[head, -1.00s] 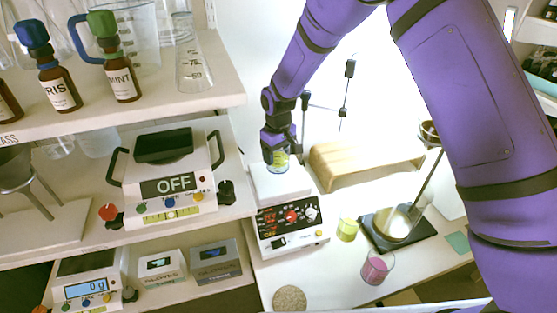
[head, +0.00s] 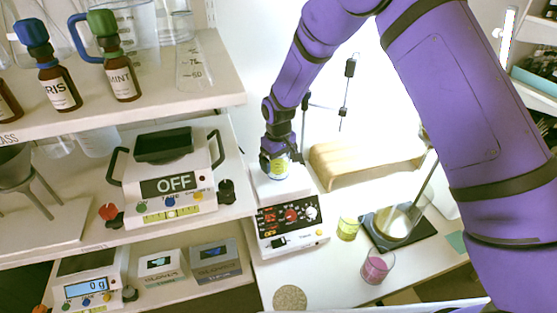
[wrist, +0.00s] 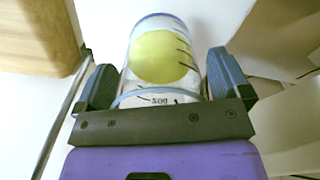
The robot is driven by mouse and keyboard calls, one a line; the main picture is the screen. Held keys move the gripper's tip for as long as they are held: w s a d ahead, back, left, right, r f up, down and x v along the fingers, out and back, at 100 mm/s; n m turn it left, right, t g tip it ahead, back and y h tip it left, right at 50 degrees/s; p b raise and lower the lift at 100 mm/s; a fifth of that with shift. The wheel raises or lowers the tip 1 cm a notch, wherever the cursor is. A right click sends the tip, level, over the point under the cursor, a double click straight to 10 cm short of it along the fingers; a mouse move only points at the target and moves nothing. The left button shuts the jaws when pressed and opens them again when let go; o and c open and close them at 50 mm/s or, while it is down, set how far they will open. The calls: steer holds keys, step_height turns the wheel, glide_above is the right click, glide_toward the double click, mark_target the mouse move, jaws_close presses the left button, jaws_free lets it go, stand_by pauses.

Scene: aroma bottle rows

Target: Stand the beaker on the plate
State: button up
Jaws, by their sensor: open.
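The beaker (head: 279,170) is clear glass with yellow-green contents. In the head view it appears upright on the white top plate (head: 298,186) of the device with the dark control panel; its base contact is hard to make out. My gripper (head: 278,158) is at the beaker from above and behind. In the wrist view the beaker (wrist: 160,60) lies between the fingers of my open gripper (wrist: 165,80), with narrow gaps at both sides. The gripper hides part of the beaker's upper side in the head view.
A wooden stand (head: 365,162) is close right of the plate. A yellow beaker (head: 348,228), a pink beaker (head: 377,266) and a flask on a dark base (head: 388,240) stand at right. Shelves with a scale (head: 168,185) are left. A round cork mat (head: 290,298) lies in front.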

step_height(320, 180, up, 12)
stand_by(0.5)
steer(key=shift+r, duration=0.1)
steer(key=s+d+r+m+t, duration=0.1)
steer(key=s+d+r+m, duration=0.1)
steer(key=s+d+r, duration=0.65)
steer(key=s+d+r+m+t, duration=0.2)
steer(key=s+d+r, duration=0.3)
steer(key=d+r, duration=0.65)
steer(key=s+d+r+m, duration=0.1)
steer(key=s+d, duration=0.2)
steer(key=s, duration=0.4)
steer(key=s+d+r+m+t, duration=0.1)
steer(key=s+d+r, duration=0.1)
steer(key=s, duration=0.5)
steer(key=s+d+r+m+t, duration=0.1)
steer(key=s+d, duration=0.3)
steer(key=s, duration=0.3)
steer(key=shift+r+m, duration=0.3)
